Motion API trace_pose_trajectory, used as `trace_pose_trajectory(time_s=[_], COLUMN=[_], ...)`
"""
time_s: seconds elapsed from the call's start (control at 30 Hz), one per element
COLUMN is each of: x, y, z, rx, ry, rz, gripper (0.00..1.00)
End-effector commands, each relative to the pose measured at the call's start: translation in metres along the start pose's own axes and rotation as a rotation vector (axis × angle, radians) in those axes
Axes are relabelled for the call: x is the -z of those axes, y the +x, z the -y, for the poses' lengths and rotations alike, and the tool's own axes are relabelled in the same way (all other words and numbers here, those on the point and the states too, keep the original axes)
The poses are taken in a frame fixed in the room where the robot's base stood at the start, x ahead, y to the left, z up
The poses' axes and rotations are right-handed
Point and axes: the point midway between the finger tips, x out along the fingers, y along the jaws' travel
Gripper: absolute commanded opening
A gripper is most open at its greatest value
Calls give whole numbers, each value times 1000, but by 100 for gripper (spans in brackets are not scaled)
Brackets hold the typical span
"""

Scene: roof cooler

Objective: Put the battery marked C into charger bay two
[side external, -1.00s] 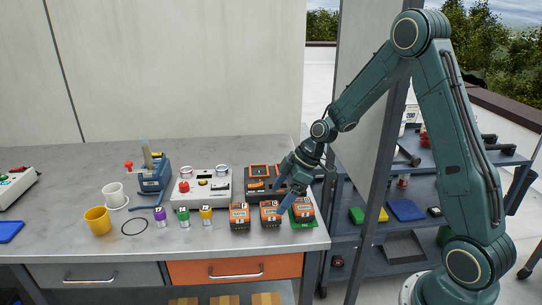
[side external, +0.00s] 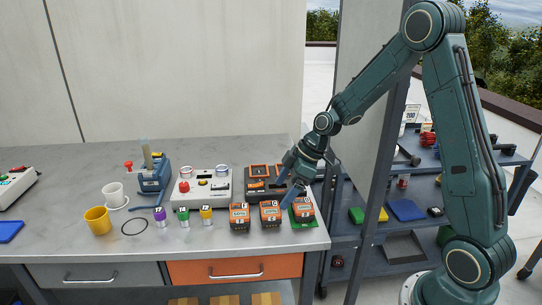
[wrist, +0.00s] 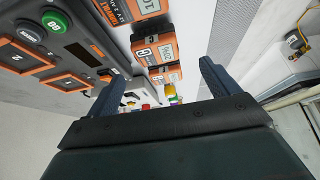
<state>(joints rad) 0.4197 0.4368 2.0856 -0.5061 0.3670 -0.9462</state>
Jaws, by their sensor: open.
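Three orange-and-black batteries stand in a row near the bench's front edge: a left one (side external: 239,217), a middle one (side external: 270,214) and a right one (side external: 303,212) on a green pad. Their letters are too small to read surely; one in the wrist view (wrist: 154,52) carries a mark like C or G. The charger (side external: 257,187) stands behind them, with orange-framed bays; the wrist view shows it at the left (wrist: 88,55). My gripper (side external: 292,193) is open and empty, above and just behind the middle and right batteries.
A grey control box with a red button (side external: 202,188) stands left of the charger. Small purple, green and yellow-capped cylinders (side external: 184,217), a yellow mug (side external: 98,220) and a blue clamp-like tool (side external: 152,182) lie further left. A shelf rack (side external: 400,212) stands right of the bench.

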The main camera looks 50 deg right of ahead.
Motion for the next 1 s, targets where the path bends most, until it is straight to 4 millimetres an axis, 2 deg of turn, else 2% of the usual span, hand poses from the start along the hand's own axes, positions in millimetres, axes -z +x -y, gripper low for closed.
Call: trace_pose_trajectory(time_s=[0.27, 0.5, 0.7, 1.0], x=[18, 27, 27, 13], y=[-42, -88, -123, -168], z=[29, 67, 101, 150], rx=[-47, -112, -171, -261], ry=[56, 147, 235, 385], rz=[48, 89, 105, 98], gripper=[87, 87, 87, 87])
